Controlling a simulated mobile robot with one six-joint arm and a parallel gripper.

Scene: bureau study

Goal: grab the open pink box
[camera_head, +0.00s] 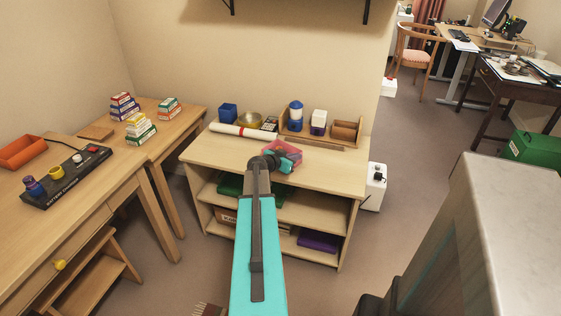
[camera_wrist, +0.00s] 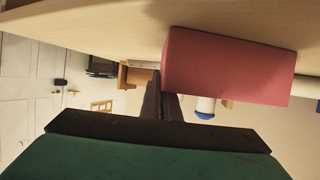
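The pink box (camera_head: 297,152) is on the top of the light wooden shelf unit (camera_head: 225,153). My arm and gripper (camera_head: 284,161) hide part of it in the head view. In the wrist view the pink box (camera_wrist: 228,68) shows a plain side, large and close, right of and above the middle. The dark fingers of my gripper (camera_wrist: 162,104) lie close together near the box's left end. I cannot tell whether they touch it or have any of it between them. The box's opening does not show clearly.
Behind the box are a white roll (camera_head: 243,131), a blue cube (camera_head: 228,113), a gold bowl (camera_head: 250,119) and a wooden rack (camera_head: 346,131) with a blue bottle (camera_head: 295,117) by it. A pale-topped cabinet (camera_head: 500,210) stands close at right. Open floor lies between.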

